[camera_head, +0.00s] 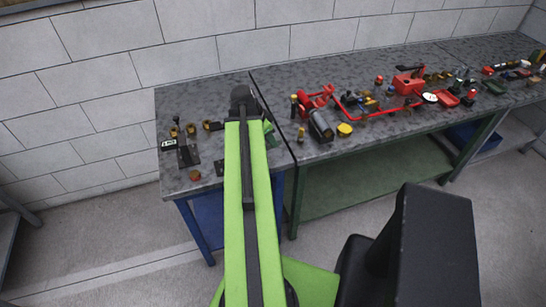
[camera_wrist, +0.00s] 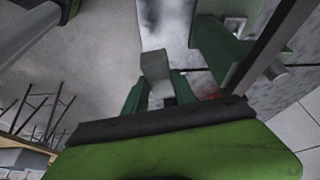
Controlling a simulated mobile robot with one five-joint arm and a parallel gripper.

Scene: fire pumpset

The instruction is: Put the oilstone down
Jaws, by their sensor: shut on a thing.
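The oilstone looks like a small grey block (camera_wrist: 156,66) in the wrist view. It sits between the two green fingers of my gripper (camera_wrist: 157,86), which is shut on it. Its lower end is hidden between the fingers. In the head view my arm reaches over the small left workbench (camera_head: 215,95), and its far end hides my gripper and the oilstone. I cannot tell whether the oilstone touches the bench top.
A green fixture with a metal bar, perhaps a vise (camera_wrist: 222,42), stands close right of the oilstone. Small parts (camera_head: 180,130) lie on the left workbench, with bare top behind them. The long right workbench (camera_head: 290,75) carries red pump parts (camera_head: 315,98) and many fittings. A block wall stands behind.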

